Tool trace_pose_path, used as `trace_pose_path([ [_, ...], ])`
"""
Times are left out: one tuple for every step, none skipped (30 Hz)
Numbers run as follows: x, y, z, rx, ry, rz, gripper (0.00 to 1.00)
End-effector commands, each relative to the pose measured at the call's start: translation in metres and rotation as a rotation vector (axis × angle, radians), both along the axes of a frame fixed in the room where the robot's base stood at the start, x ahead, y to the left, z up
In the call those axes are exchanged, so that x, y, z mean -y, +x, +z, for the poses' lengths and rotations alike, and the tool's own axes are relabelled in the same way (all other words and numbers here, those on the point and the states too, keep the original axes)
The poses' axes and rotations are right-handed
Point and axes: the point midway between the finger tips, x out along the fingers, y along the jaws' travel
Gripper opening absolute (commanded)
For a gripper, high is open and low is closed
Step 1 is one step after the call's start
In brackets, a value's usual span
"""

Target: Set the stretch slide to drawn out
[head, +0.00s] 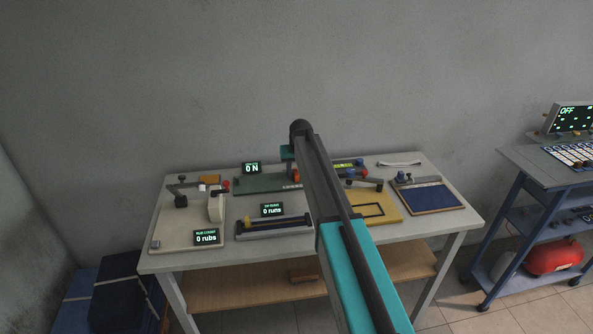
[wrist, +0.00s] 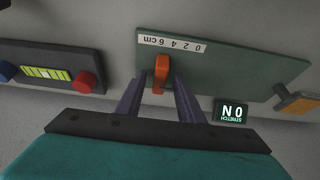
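The stretch slide is a green board, in the wrist view (wrist: 235,72) and in the head view (head: 262,184). Its upright orange handle (wrist: 161,72) stands beside a white scale strip (wrist: 172,43) marked 0 to 6 cm. I cannot tell its exact reading. The stretch display reads 0 N, upside down in the wrist view (wrist: 231,112) and upright in the head view (head: 251,169). My gripper (wrist: 161,79) is open, its fingertips on either side of the orange handle with gaps showing.
A dark panel with red and blue knobs (wrist: 50,66) lies beside the board. On the table (head: 160,262) stand a rubs rig (head: 180,228), a runs rig (head: 272,228), a yellow board (head: 388,211) and a blue tray (head: 432,197). A blue cart (head: 512,200) is at right.

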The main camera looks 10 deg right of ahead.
Motion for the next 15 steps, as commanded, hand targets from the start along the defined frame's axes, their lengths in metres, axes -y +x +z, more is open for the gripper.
trace_pose_path([
  [0.0003,0.0,0.0001,0.0,0.0,0.0,0.33],
  [0.0003,0.0,0.0002,0.0,0.0,0.0,0.28],
  [0.0004,0.0,0.0002,0.0,0.0,0.0,0.21],
  [0.0004,0.0,0.0002,0.0,0.0,0.0,0.16],
  [0.0005,0.0,0.0002,0.0,0.0,0.0,0.11],
  [0.0005,0.0,0.0003,0.0,0.0,-0.001,0.04],
  [0.0006,0.0,0.0003,0.0,0.0,-0.001,0.0],
  [0.0006,0.0,0.0003,0.0,0.0,-0.001,0.0],
  [0.0006,0.0,0.0003,0.0,0.0,-0.001,0.0],
  [0.0007,-0.0001,0.0004,0.0,0.0,-0.001,0.0],
  [0.0007,-0.0001,0.0004,0.0,0.0,-0.001,0.0],
  [0.0008,-0.0001,0.0004,0.0,0.0,-0.001,0.0],
  [0.0011,0.0,0.0003,0.0,0.0,-0.001,0.0],
  [0.0017,0.0,0.0002,0.0,0.0,-0.001,0.0],
  [0.0035,0.0,-0.0001,0.0,0.001,-0.002,0.0],
])
